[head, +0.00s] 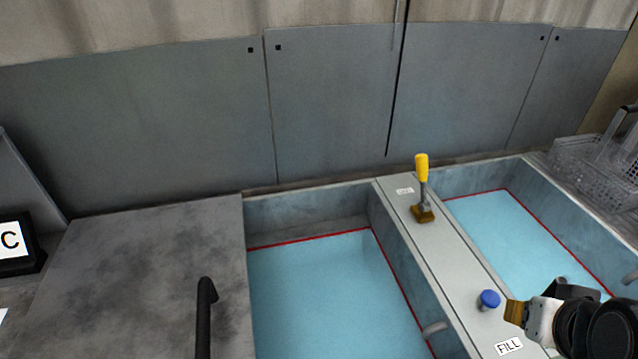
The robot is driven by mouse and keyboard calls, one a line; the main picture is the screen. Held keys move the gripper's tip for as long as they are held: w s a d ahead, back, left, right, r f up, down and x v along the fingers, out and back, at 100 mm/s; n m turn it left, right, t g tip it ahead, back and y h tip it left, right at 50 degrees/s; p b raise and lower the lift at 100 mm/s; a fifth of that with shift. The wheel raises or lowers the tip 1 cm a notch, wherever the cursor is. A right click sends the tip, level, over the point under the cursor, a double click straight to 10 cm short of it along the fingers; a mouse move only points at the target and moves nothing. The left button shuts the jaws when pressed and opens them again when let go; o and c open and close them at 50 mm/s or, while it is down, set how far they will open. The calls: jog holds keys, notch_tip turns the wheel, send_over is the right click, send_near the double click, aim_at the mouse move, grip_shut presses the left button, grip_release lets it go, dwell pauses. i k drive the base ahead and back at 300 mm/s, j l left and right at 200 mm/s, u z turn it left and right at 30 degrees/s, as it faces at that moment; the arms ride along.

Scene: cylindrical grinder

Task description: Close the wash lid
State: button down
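A flat grey lid-like panel (150,265) lies at the left, level beside the left basin, with a black bar handle (204,318) near its right edge. No wash label is readable on it. The left basin (385,225) is uncovered and holds light blue liquid inside a red line. The right basin (565,205) is also uncovered with blue liquid. My gripper (515,313) is at the lower right, beside the blue button and well to the right of the handle. Its brown tip shows side-on, so its opening is hidden.
A grey strip (450,250) between the basins carries a yellow-handled lever (422,185), a blue button (489,299) and a FILL label (509,346). A wire basket (590,170) stands at the right. Grey wall panels (330,100) rise behind. A black C sign (18,243) is far left.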

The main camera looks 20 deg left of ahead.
aim_at(169, 281)
jog(key=u, duration=1.5)
